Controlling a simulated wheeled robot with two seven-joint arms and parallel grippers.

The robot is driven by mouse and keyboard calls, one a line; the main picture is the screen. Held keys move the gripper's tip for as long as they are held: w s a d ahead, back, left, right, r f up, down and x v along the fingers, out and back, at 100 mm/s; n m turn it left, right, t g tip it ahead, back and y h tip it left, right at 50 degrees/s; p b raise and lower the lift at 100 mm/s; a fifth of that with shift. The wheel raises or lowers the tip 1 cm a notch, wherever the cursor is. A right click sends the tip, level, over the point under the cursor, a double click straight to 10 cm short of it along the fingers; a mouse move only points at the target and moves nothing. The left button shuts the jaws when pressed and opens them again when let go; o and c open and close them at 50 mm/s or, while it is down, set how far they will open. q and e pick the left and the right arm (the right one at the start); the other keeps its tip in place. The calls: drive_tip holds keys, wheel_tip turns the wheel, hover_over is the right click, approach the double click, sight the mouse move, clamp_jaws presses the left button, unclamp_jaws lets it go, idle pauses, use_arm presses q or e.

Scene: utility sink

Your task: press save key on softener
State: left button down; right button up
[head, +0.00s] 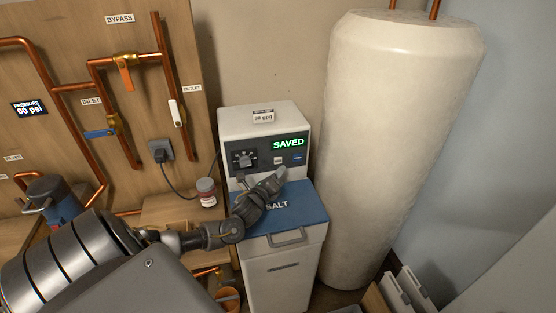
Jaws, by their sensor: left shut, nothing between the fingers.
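The water softener (262,118) is a pale cabinet with a dark control panel on its front. Its display (290,143) reads SAVED in green. The panel has a dial (244,158) on the left, a pale key (278,160) in the middle and a blue-marked key (297,157) to its right. My left gripper (279,174) is shut and empty, just below the pale key in the picture. I cannot tell whether its tip touches the panel. Below the panel is a blue lid (309,205) marked SALT, partly hidden by my left gripper. My right gripper is not in view.
A tall cream tank (395,120) stands close on the right. Copper pipes, an orange-handled bypass valve (125,75) and an outlet (160,150) are on the wooden board at left. A small jar (206,192) stands left of the softener.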

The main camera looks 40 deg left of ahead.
use_arm(q)
drive_tip(key=s+d, duration=0.1)
drive_tip(key=s+d+p, duration=0.1)
drive_tip(key=shift+d+r+p, duration=0.1)
drive_tip(key=shift+d+p, duration=0.2)
drive_tip(key=shift+d, duration=0.05)
drive_tip(key=shift+w, duration=0.1)
idle(0.5)
drive_tip(key=shift+a, duration=0.1)
